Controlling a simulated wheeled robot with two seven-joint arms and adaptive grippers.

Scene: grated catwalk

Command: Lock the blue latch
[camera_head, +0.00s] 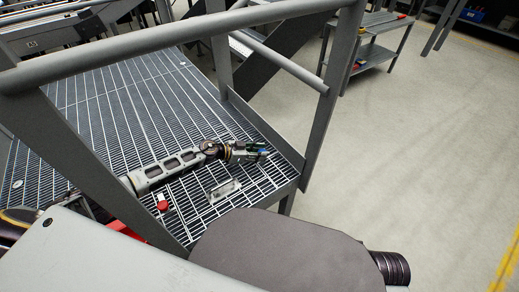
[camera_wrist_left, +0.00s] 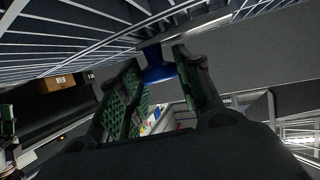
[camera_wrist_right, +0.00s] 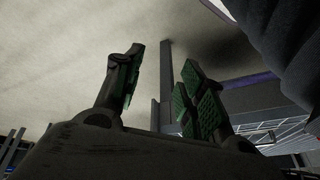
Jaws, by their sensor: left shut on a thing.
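The blue latch (camera_wrist_left: 158,68) shows in the left wrist view as a dark blue piece between the tips of my left gripper (camera_wrist_left: 162,70), below a grey metal bar. In the head view only a little blue (camera_head: 263,151) shows at the fingertips. My left gripper (camera_head: 259,152) is shut on the latch over the grating near the catwalk's corner post. Fingers hide part of the latch, and I cannot tell its exact turn. My right gripper (camera_wrist_right: 162,62) is open and empty in the right wrist view, its green-padded fingers apart.
Grey railings (camera_head: 170,38) and posts enclose the grated catwalk (camera_head: 110,95). A small grey metal frame (camera_head: 224,190) and a red knob (camera_head: 163,206) show near my left arm. A grey shelf cart (camera_head: 375,50) stands beyond. The concrete floor (camera_head: 430,130) at right is clear.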

